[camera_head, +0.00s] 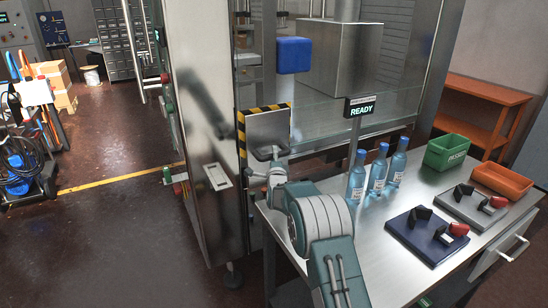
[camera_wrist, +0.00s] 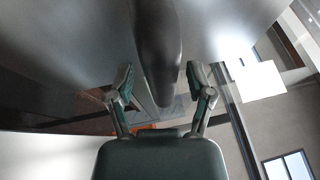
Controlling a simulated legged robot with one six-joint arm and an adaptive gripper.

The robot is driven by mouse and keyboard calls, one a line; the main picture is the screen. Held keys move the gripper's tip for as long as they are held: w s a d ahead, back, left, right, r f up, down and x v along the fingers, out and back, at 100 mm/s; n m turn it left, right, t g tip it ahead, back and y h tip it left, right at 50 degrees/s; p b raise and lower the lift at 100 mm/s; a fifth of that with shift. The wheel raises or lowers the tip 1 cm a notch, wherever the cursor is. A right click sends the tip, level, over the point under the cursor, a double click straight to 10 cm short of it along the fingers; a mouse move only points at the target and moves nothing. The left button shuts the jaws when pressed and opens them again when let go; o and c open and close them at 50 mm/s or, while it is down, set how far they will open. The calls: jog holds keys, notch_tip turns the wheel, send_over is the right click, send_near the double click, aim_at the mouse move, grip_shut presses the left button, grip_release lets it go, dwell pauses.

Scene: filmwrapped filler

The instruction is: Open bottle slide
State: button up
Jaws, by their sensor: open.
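The bottle slide looks to be the steel plate (camera_head: 268,128) with a black-and-yellow striped border on the machine front, left of the glass. A dark curved handle (camera_wrist: 157,45) stands out from a shiny metal surface in the wrist view. My gripper (camera_wrist: 160,77) is open, with one finger on each side of the handle's lower end. Gaps show between the handle and both fingers. In the head view my gripper (camera_head: 266,158) is at the lower part of the plate, small and partly merged with the handle, so contact there cannot be told.
Three blue bottles (camera_head: 377,173) stand on the steel table (camera_head: 375,240) right of my arm. A sign (camera_head: 361,107) reads READY. Open floor (camera_head: 120,230) lies left of the machine.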

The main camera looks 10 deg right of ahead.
jog(key=shift+w, duration=0.1)
grip_shut()
jog(key=shift+s+f, duration=0.1)
jog(key=shift+s, duration=0.1)
